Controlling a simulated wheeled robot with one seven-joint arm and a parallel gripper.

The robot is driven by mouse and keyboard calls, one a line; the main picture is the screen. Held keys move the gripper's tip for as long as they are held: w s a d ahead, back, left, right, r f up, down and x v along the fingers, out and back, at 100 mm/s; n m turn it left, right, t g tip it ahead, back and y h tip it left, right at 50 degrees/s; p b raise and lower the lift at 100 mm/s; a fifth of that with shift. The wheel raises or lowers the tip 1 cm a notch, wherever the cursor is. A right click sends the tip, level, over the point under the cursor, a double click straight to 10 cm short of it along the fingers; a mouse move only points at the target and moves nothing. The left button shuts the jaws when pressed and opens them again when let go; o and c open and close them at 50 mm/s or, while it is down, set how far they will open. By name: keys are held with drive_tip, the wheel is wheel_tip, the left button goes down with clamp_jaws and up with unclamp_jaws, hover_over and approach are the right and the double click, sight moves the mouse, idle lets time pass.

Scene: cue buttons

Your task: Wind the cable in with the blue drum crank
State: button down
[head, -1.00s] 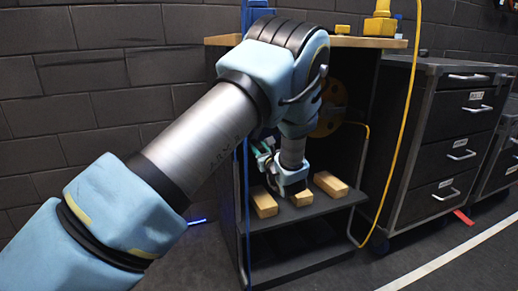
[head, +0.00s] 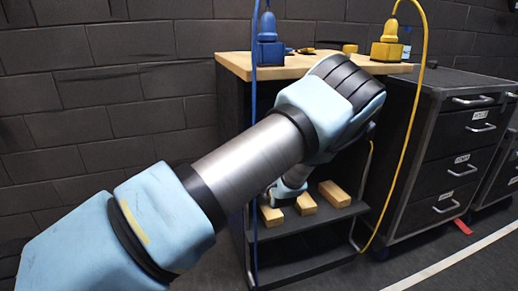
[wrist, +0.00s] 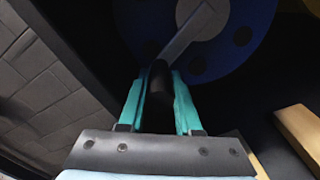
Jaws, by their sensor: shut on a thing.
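In the wrist view the blue drum (wrist: 243,45) fills the top, with a grey crank arm (wrist: 190,35) across its face. The crank's black handle (wrist: 160,84) stands between the two teal fingers of my gripper (wrist: 158,78), which is shut on it. In the head view my arm hides the drum, the crank and the fingers. The blue cable (head: 254,120) runs from a blue block (head: 267,42) on the bench top, loops up, and hangs down in front of the bench's left side.
The bench (head: 235,65) has a lower shelf (head: 330,213) bearing several wooden blocks (head: 334,193). A yellow cable (head: 409,125) hangs from a yellow block (head: 388,45) on the bench's right. A dark drawer cabinet (head: 455,150) stands to the right. A brick wall is behind.

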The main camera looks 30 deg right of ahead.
drive_tip(key=r+m+p, duration=0.1)
drive_tip(key=p, duration=0.1)
drive_tip(key=r+m+p, duration=0.2)
drive_tip(key=shift+a+r, duration=0.1)
drive_tip(key=shift+a, duration=0.3)
drive_tip(key=shift+r+p, duration=0.2)
drive_tip(key=shift+p, duration=0.35)
drive_tip(key=shift+d+r, duration=0.1)
drive_tip(key=shift+r, duration=0.1)
drive_tip(key=c, duration=0.6)
unclamp_jaws()
drive_tip(key=shift+f, duration=0.1)
drive_tip(key=s+a, duration=0.1)
drive_tip(key=s, duration=0.9)
drive_tip(key=shift+s+a, duration=0.2)
drive_tip(key=shift+s, duration=0.15)
